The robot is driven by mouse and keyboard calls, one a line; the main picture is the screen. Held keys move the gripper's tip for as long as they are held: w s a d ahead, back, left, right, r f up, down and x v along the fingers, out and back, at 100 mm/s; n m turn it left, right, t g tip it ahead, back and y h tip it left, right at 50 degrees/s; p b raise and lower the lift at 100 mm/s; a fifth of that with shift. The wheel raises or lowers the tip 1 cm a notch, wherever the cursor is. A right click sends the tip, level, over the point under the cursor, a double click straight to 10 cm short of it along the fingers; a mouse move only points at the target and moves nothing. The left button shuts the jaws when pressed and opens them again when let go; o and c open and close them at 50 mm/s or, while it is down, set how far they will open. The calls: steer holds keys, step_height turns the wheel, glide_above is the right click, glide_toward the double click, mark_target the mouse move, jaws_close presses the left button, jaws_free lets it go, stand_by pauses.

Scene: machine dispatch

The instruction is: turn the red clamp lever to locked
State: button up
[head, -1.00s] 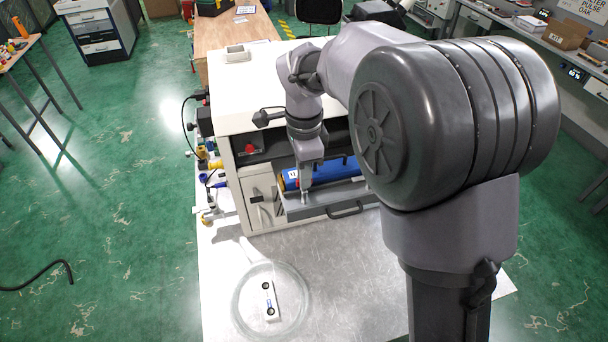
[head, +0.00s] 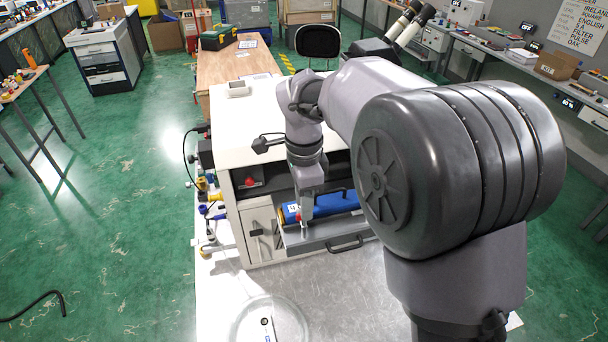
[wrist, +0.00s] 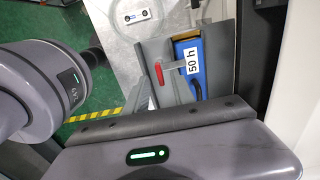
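The red clamp lever (wrist: 158,73) shows in the wrist view, with a pale bar running right from its red end across the grey drawer (wrist: 222,60). In the head view a small red spot (head: 298,217), which looks like its handle, sits beside my gripper (head: 305,216). My gripper points down over the left part of the pulled-out drawer.
The drawer belongs to a white machine (head: 232,115) and has a dark front handle (head: 345,244). A red knob (head: 250,182) sits on the machine's left front. A round clear dish (head: 243,322) stands on the metal bench (head: 340,290), whose front middle is otherwise clear.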

step_height(320, 180, up, 15)
steer(key=p, duration=0.3)
steer(key=shift+r, duration=0.2)
steer(key=s+d+f+n+t+y+b, duration=0.1)
steer(key=s+d+f+n+t+b, duration=0.2)
steer(key=s+f+b, duration=0.8)
steer(key=s+d+f+n+t+y+b, duration=0.1)
steer(key=s+d+f+n+t+b, duration=0.1)
steer(key=s+d+f+n+b, duration=0.5)
steer(key=s+f+b, duration=0.5)
steer(key=f+b, duration=0.3)
steer(key=f, duration=0.4)
steer(key=shift+d+n+t, duration=0.25)
steer(key=shift+n+t, duration=0.05)
steer(key=shift+t, duration=0.1)
